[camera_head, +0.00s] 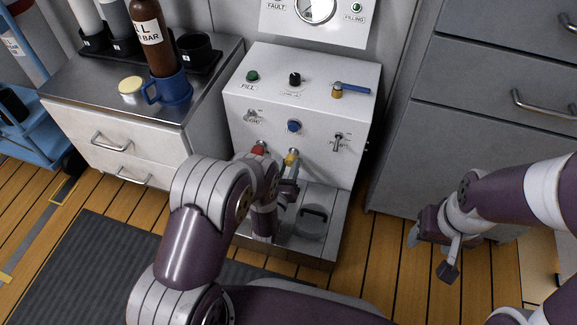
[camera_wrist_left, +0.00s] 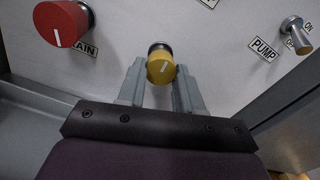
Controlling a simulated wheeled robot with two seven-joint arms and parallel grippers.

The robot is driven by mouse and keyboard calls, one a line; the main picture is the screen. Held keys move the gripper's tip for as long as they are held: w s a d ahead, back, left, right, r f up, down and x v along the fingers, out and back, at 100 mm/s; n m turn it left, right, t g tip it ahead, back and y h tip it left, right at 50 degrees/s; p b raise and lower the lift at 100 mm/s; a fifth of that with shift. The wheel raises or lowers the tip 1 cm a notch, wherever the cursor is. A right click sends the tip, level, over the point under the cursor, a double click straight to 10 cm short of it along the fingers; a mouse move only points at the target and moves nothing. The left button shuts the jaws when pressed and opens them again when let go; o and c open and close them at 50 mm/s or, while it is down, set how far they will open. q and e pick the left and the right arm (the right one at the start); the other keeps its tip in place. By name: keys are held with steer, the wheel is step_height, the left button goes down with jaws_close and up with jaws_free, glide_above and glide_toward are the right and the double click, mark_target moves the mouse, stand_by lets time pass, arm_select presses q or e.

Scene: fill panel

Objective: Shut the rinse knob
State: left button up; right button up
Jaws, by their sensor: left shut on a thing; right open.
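A white panel (camera_head: 330,113) carries knobs and switches. A yellow knob (camera_head: 292,155) with a white pointer line sits low on its front; it also shows in the left wrist view (camera_wrist_left: 160,66). The line tilts a little right of upright there. My left gripper (camera_wrist_left: 160,84) has one finger on each side of the yellow knob and is shut on it. No label for this knob can be read, so I cannot confirm it is the rinse knob. My right gripper (camera_head: 430,254) is open and empty, apart from the panel at the right.
A red knob (camera_wrist_left: 62,22) marked DRAIN is left of the yellow one, and a PUMP switch (camera_wrist_left: 297,36) right. A blue button (camera_head: 294,127) is above. A steel tray (camera_head: 325,225) lies below. A counter (camera_head: 95,92) with a blue mug (camera_head: 172,88) stands left, grey drawers (camera_head: 480,105) right.

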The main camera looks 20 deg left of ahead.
arm_select(q)
steer(key=shift+f+m, duration=0.1)
steer(key=shift+m, duration=0.4)
arm_select(e)
steer(key=shift+r, duration=0.1)
arm_select(q)
steer(key=o, duration=1)
steer(key=shift+o, duration=0.2)
